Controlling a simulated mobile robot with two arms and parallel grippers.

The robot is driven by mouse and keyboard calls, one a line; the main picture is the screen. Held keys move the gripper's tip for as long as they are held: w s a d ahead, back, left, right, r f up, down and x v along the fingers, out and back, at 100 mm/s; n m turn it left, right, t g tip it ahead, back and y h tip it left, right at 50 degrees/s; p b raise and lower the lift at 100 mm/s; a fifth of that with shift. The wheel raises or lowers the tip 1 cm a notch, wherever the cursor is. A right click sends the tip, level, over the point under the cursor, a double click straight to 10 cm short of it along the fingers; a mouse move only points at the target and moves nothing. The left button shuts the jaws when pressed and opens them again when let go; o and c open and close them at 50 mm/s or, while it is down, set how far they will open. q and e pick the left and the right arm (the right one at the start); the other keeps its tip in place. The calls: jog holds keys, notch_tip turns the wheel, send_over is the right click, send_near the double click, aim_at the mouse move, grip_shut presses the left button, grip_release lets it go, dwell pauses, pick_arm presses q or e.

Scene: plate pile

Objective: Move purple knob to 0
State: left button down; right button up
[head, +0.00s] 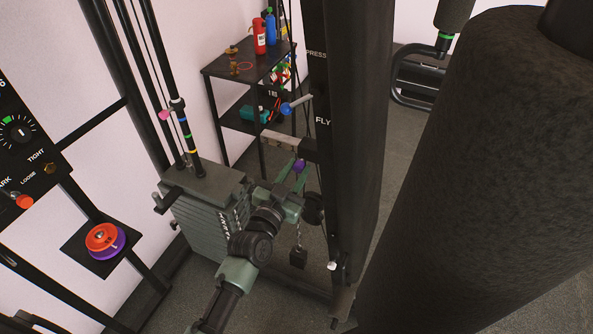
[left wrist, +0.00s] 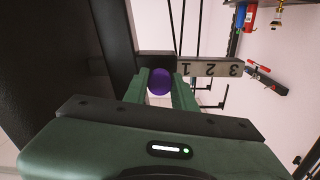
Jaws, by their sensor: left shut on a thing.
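The purple knob (head: 299,165) sits just below a pale horizontal bar (head: 294,145) beside the black upright in the head view. My left gripper (head: 298,172) is shut on the knob. In the left wrist view the purple knob (left wrist: 159,82) is held between the two green fingers. The pale bar (left wrist: 210,68) there carries the numbers 1, 2 and 3, upside down, and runs right from a dark block (left wrist: 155,62). No 0 shows on it. The knob is by the block, on the 1 side. My right gripper is out of view.
A grey weight stack (head: 208,215) stands left of my left arm. A blue-ended lever (head: 286,108) is above the bar. A large black cylinder (head: 480,170) fills the right. A shelf (head: 250,68) with bottles is behind.

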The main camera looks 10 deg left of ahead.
aim_at(298, 170)
pick_arm(q)
jog(key=shift+w+d, duration=0.2)
jog(key=shift+w, duration=1.05)
jog(key=shift+r, duration=0.1)
jog(key=c, duration=1.2)
grip_release()
jog(key=shift+o, duration=0.4)
jog(key=shift+w, duration=0.1)
jog(key=s, duration=0.2)
jog(key=s+a+b, duration=0.1)
jog(key=s, duration=0.2)
jog(key=s+b, duration=0.1)
jog(key=s, duration=0.1)
jog(key=shift+s+a, duration=0.2)
jog(key=shift+s, duration=0.15)
